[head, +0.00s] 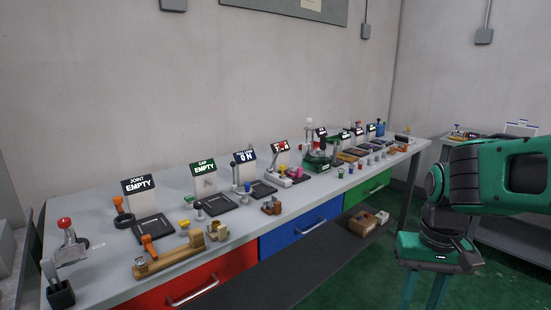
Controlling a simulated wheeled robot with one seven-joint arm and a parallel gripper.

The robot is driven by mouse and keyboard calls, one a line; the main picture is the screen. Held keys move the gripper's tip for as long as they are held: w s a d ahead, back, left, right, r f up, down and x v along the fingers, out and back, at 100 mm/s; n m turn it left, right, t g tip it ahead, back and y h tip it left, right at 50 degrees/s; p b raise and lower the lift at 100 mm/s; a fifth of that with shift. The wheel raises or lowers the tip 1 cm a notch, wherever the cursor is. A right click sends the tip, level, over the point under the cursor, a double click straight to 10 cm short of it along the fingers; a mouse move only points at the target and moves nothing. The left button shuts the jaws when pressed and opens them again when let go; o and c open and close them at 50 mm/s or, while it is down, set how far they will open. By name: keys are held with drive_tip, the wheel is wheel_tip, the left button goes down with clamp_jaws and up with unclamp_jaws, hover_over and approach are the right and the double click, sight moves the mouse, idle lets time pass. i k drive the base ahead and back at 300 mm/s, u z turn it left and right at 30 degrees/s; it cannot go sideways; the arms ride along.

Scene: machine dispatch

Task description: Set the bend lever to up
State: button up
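The long grey bench carries a row of small stations, and no sign that I can read says bend. One lever with a red ball knob (65,224) stands at the near left end. I cannot tell which is the bend lever. My gripper (428,258) seems to hang at the lower right, in front of the bench's far end and clear of every lever.
The nearer stations have signs reading joint empty (138,185) and cap empty (204,167). A wooden fixture (168,257) and several small parts crowd the bench front. Red, blue and green drawers (305,229) sit below. A second table (470,137) stands at the far right.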

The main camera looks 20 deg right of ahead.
sight(281, 145)
drive_tip(key=i, duration=1)
